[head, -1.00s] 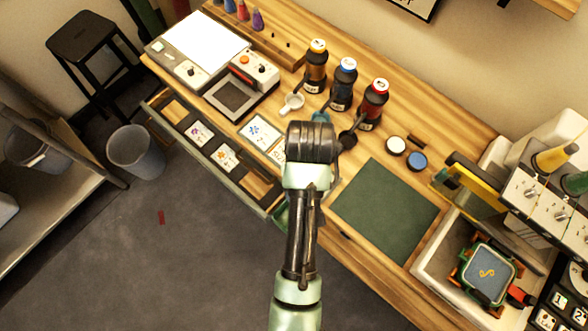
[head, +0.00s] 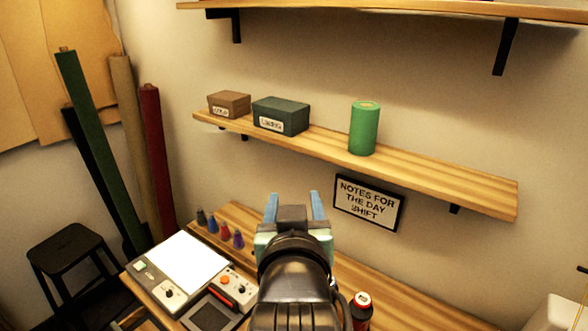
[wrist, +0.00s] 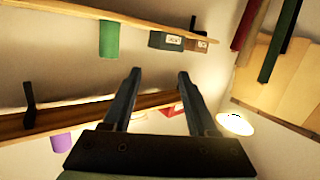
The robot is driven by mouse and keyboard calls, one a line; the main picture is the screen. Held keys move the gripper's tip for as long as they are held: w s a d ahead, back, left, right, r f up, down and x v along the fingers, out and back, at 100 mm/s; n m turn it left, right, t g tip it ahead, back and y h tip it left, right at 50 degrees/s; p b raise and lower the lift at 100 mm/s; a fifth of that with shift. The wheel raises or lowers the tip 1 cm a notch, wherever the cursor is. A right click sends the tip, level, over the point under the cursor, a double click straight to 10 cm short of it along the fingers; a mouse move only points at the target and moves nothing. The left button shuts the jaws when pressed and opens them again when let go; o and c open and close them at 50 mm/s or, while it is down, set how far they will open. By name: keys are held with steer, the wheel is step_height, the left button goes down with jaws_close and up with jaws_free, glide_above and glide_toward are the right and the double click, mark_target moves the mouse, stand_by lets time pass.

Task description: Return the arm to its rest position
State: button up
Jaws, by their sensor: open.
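My gripper (head: 296,208) is raised above the back part of the wooden table (head: 380,290), in front of the wall. Its two blue fingers are apart and point up toward the shelf, with nothing between them. In the wrist view my gripper (wrist: 160,95) also shows two separate dark fingers with an empty gap. My arm hides part of the table below it in the head view.
A wall shelf (head: 440,180) holds a brown box (head: 229,104), a dark green box (head: 281,116) and a green cylinder (head: 364,128). A framed sign (head: 368,203) hangs below it. A light panel (head: 180,264), control box (head: 222,295) and red-labelled bottle (head: 361,308) are on the table. A black stool (head: 65,250) stands left.

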steer(key=s+r+t, duration=0.4)
steer(key=s+r, duration=0.1)
steer(key=r, duration=0.4)
steer(key=s+r+t, duration=0.3)
steer(key=s+r, duration=0.2)
steer(key=r, duration=0.5)
steer(key=s+r+t, duration=0.4)
steer(key=r, duration=0.6)
steer(key=shift+s+r+m+t, duration=0.15)
steer(key=shift+s+m+t, duration=0.15)
steer(key=shift+s+m, duration=0.1)
steer(key=shift+c, duration=0.7)
